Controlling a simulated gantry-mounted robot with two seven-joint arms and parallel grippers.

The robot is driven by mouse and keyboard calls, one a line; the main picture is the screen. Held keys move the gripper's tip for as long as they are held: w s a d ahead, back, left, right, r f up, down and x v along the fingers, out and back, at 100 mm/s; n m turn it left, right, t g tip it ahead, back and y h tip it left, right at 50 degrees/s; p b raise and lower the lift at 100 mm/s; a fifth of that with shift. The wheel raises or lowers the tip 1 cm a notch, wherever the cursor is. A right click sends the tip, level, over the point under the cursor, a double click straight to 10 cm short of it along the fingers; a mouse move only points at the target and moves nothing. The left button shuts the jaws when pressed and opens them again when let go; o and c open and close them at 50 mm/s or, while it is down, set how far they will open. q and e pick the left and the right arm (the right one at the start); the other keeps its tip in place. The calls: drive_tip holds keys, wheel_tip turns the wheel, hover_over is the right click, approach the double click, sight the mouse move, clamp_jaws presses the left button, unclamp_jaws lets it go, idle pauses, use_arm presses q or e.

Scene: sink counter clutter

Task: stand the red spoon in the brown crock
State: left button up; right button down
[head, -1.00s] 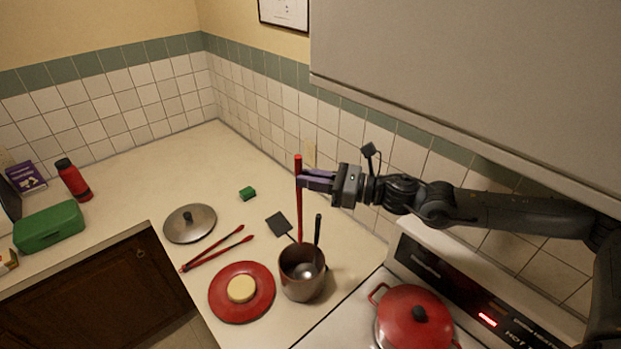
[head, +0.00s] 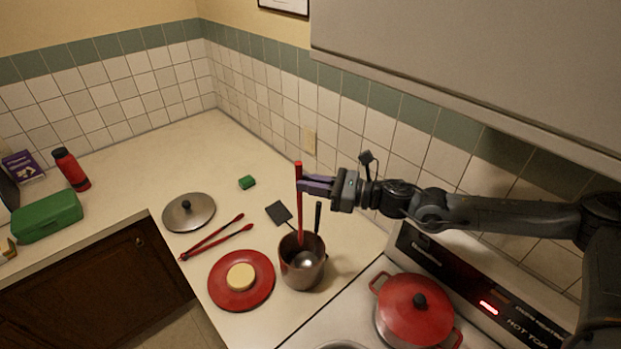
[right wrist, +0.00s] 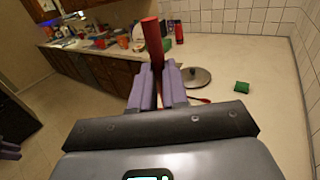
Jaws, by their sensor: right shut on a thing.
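The red spoon (head: 299,205) is upright in my right gripper (head: 303,185), which is shut on its upper handle. Its lower end reaches the mouth of the brown crock (head: 302,276) and its tip is hard to make out there. The crock stands on the counter and also holds a black spatula (head: 280,213) and another dark-handled utensil (head: 317,217). In the right wrist view the spoon's handle (right wrist: 152,42) rises between the purple fingers (right wrist: 158,88). My left gripper does not show in the head view; a purple piece shows at the left edge of the wrist view.
A red plate (head: 241,298) with a pale round item, red tongs (head: 215,238) and a steel lid (head: 188,212) lie left of the crock. A red pot (head: 418,312) sits on the stove at right. The wall and overhead cabinet bound the right side.

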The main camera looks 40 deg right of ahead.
wheel_tip(320, 180, down, 9)
drive_tip(key=b, duration=0.8)
drive_tip(key=shift+f, duration=0.1)
drive_tip(key=c, duration=1.1)
unclamp_jaws()
drive_tip(key=shift+o, duration=0.2)
drive_tip(key=b+v, duration=0.2)
drive_tip(key=v, duration=0.9)
